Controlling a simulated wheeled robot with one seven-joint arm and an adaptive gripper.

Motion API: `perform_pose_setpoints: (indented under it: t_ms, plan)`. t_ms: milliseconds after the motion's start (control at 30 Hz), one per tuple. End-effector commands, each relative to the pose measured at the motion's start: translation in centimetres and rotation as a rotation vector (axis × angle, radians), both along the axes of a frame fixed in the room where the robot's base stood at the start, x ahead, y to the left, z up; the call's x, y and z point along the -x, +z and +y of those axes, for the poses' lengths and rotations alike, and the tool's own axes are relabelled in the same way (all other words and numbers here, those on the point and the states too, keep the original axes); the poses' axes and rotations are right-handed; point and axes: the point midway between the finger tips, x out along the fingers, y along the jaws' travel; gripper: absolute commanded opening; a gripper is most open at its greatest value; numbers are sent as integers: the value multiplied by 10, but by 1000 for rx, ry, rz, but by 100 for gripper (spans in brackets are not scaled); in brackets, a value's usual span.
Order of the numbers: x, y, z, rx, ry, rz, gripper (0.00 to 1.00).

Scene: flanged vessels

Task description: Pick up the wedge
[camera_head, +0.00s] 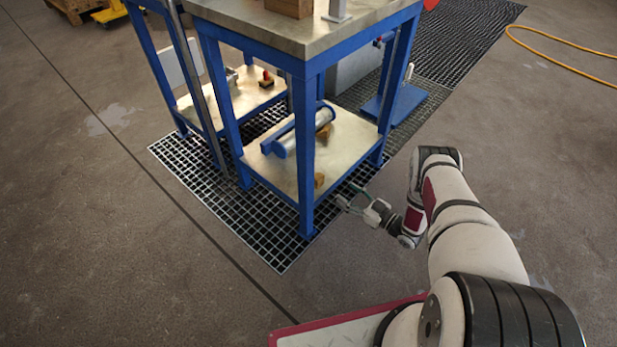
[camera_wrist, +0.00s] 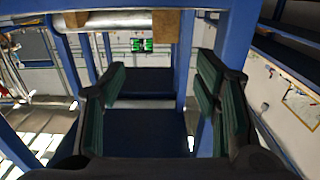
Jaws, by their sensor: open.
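A brown wooden wedge (camera_head: 319,180) lies near the front edge of the blue table's lower shelf, partly behind a leg. A second brown wedge (camera_head: 324,131) sits farther back by a grey cylinder. Two brown wedge-like blocks show at the top of the wrist view, a larger one (camera_wrist: 166,24) and a small one (camera_wrist: 76,19) by the cylinder; I cannot tell which matches which. My gripper (camera_head: 347,194) is open, just outside the shelf's right front side. In the wrist view, its green-padded fingers (camera_wrist: 162,72) are apart with nothing gripped between them.
The grey cylinder (camera_head: 300,130) with blue ends lies on the lower shelf (camera_head: 350,133). A blue table leg (camera_head: 306,165) stands left of my gripper. The tabletop (camera_head: 340,20) hangs above the shelf. Black floor grating (camera_head: 215,190) lies under the table; open floor is to the right.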

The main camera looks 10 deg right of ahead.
Motion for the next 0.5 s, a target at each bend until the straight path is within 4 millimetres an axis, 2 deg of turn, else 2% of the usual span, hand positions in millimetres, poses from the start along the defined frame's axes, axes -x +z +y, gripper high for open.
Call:
perform_pose_setpoints:
  t_ms: [400,500]
  plan:
    - [-56,-1,42,0,2,-4,57]
    - [-64,0,47,0,1,-2,57]
